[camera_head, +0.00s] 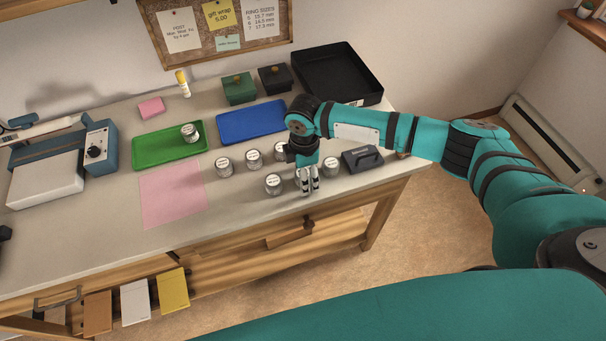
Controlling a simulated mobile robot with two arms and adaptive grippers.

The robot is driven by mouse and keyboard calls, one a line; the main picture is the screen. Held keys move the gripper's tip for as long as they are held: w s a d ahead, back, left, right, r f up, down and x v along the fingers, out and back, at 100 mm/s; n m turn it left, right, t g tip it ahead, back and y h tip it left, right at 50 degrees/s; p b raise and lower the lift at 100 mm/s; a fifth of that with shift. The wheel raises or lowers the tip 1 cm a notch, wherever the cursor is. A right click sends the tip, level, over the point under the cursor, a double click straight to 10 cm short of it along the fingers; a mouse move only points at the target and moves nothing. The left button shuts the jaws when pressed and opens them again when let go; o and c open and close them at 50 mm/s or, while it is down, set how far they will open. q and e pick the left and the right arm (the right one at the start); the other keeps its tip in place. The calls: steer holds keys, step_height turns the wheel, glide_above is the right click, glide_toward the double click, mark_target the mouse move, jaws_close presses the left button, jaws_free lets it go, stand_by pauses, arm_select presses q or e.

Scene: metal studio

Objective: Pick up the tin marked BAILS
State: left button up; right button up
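Several small silver tins with pale lids stand on the bench: a left tin (224,168), a back tin (253,158), a front tin (273,184) and a right tin (331,167). Another tin (281,150) stands partly behind my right arm. One more tin (190,132) sits on the green tray. The lid lettering is too small to read, so I cannot tell which is marked BAILS. My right gripper (309,185) points down between the front tin and the right tin, and mostly hides a tin there. I cannot tell whether its fingers touch it. My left gripper is out of view.
The green tray (150,150), blue tray (237,127), pink sheet (170,200) and black tray (370,92) lie on the bench (90,235). A dark block (362,159) is right of the tins. A blue-grey machine (100,148) stands left. The front-left bench is clear.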

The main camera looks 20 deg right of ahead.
steer(key=c, duration=1.3)
steer(key=shift+o, duration=0.2)
steer(key=shift+r, duration=0.1)
